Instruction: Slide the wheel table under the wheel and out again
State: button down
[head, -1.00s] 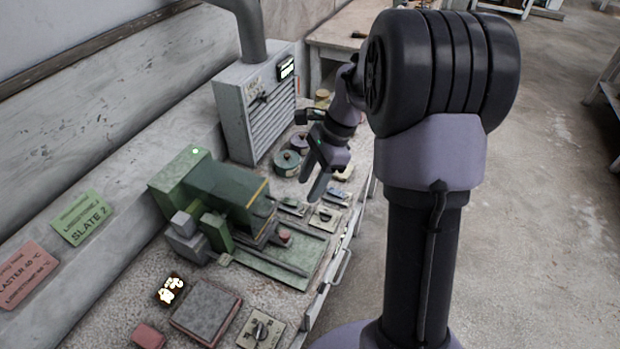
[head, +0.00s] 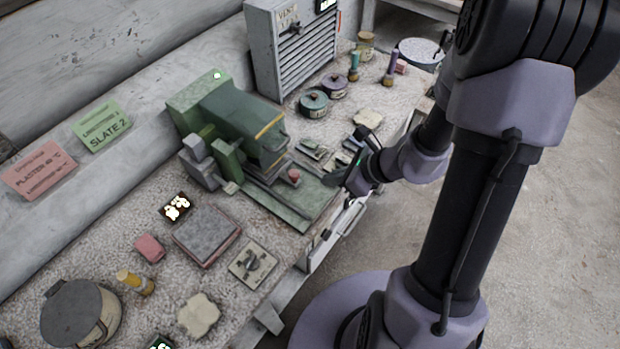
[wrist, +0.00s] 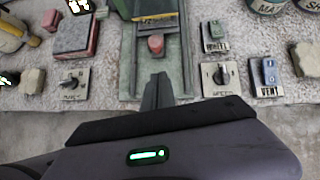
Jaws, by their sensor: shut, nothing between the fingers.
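The green wheel machine (head: 235,125) stands on the bench, with a green base (head: 300,215) and two dark rails reaching toward the front edge. A red knob (head: 294,176) sits between the rails just in front of the housing; it also shows in the wrist view (wrist: 155,44). The wheel table seems to be mostly under the housing, and I cannot make out the wheel. My gripper (wrist: 158,82) is shut and empty over the front end of the base, short of the knob and in line with it. In the head view my gripper (head: 338,178) is low at the bench's front edge.
Switch plates marked VENT (wrist: 265,75) and others (wrist: 219,74) lie right of the base in the wrist view. A dial plate (head: 252,263) and a grey-topped red block (head: 207,234) lie to its left. Lidded pots (head: 314,103) stand beyond. A rail handle runs along the bench front.

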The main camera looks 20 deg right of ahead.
aim_at(296, 171)
jog(key=b+x, duration=0.1)
jog(key=x, duration=0.3)
jog(key=shift+s+f, duration=0.1)
jog(key=shift+f, duration=0.05)
jog(key=shift+w+a, duration=0.95)
jog(key=shift+w, duration=0.05)
jog(key=shift+w+a+b, duration=0.3)
jog(key=shift+w+a, duration=0.05)
jog(key=shift+w, duration=0.1)
jog(key=w+a, duration=0.2)
jog(key=w, duration=0.1)
jog(key=shift+a, duration=0.15)
jog(key=shift+w+r, duration=0.1)
jog(key=shift+r, duration=0.15)
